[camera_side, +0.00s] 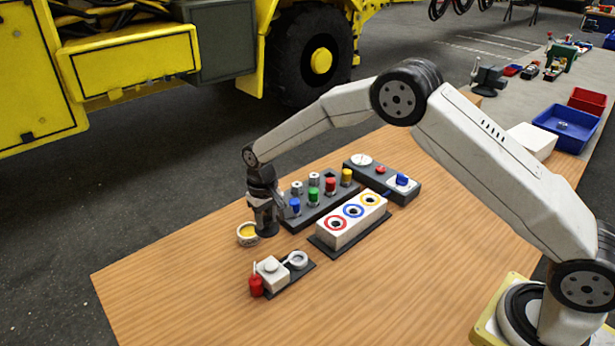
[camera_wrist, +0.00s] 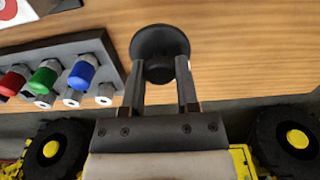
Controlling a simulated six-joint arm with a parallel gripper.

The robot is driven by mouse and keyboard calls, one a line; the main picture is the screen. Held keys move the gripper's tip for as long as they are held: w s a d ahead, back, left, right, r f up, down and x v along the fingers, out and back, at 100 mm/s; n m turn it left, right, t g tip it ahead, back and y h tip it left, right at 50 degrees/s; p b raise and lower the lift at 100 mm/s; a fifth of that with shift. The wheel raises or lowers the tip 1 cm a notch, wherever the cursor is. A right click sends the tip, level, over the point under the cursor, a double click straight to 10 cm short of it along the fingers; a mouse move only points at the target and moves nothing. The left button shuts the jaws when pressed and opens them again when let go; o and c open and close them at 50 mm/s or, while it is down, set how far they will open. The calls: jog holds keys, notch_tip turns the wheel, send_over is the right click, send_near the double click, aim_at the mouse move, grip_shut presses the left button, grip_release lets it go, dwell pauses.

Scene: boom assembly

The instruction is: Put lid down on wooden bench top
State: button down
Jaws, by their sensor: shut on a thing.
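My gripper (camera_side: 266,212) points down and is shut on a dark round lid (camera_side: 267,231). The lid is flat side down, low over the wooden bench top (camera_side: 190,280); I cannot tell whether it touches the wood. In the wrist view the lid (camera_wrist: 160,42) sits between the two fingertips of my gripper (camera_wrist: 160,78), with bare wood (camera_wrist: 235,40) around it. A small open round tin (camera_side: 248,234) with yellow inside stands just left of the lid in the side view.
A dark rack (camera_side: 316,208) with coloured caps stands close right of my gripper. A white block with ringed holes (camera_side: 350,222) is farther right. A small plate (camera_side: 298,276) with a white box and red piece lies in front. The bench's left front is clear.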

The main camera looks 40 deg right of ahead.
aim_at(267, 229)
jog(key=shift+f, duration=0.2)
jog(key=shift+f, duration=2.2)
jog(key=shift+f, duration=1.6)
dwell(0.9)
jog(key=shift+c, duration=1.4)
grip_release()
jog(key=shift+r, duration=0.1)
jog(key=shift+r, duration=3.95)
